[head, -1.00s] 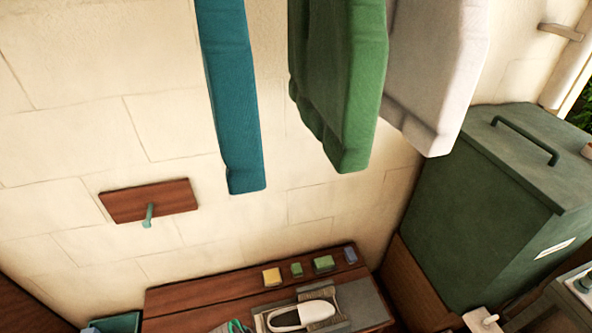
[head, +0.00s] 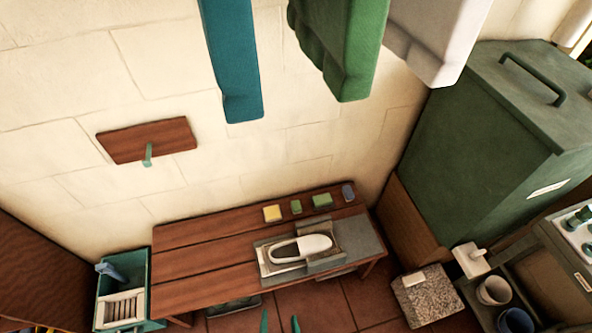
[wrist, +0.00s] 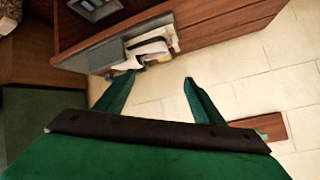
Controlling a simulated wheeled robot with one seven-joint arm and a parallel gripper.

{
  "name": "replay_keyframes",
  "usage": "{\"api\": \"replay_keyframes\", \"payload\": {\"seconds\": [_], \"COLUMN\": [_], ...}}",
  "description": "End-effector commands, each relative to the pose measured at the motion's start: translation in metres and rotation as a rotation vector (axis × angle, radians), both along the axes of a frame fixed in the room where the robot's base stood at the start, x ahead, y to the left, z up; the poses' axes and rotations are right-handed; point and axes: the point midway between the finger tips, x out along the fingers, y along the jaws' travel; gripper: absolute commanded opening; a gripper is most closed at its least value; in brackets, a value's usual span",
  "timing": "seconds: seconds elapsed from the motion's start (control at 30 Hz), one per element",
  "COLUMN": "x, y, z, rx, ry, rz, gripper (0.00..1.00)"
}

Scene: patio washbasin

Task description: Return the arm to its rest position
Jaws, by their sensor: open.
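My gripper (wrist: 160,84) is open and empty in the wrist view, its two green fingers spread apart. In the head view only the fingertips of my gripper (head: 280,322) show at the bottom edge, in front of the wooden bench (head: 205,236). The bench (wrist: 225,50) shows tilted beyond the fingers in the wrist view. The rest of my arm is out of the head view.
A grey tray with a white shoe-like object (head: 300,248) is on the bench. Several small blocks line its back edge. A green bin (head: 490,150) stands right, a teal crate (head: 150,270) left. Teal, green (head: 345,60) and white cloths hang above.

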Motion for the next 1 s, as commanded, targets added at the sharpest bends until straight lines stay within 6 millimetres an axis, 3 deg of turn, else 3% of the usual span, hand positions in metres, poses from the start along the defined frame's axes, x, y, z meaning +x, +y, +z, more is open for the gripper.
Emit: {"api": "replay_keyframes", "payload": {"seconds": [0.03,0.3,0.5,0.63,1.0], "x": [-0.012,-0.051,-0.065,-0.068,-0.068], "y": [-0.007,-0.034,-0.045,-0.047,-0.048], "z": [0.017,0.125,0.181,0.194,0.195], "rx": [-0.027,-0.223,-0.333,-0.361,-0.364], "ry": [-0.034,-0.257,-0.359,-0.383,-0.386], "rz": [0.007,0.045,0.051,0.052,0.052], "gripper": [0.62,0.62,0.62,0.62,0.62]}}
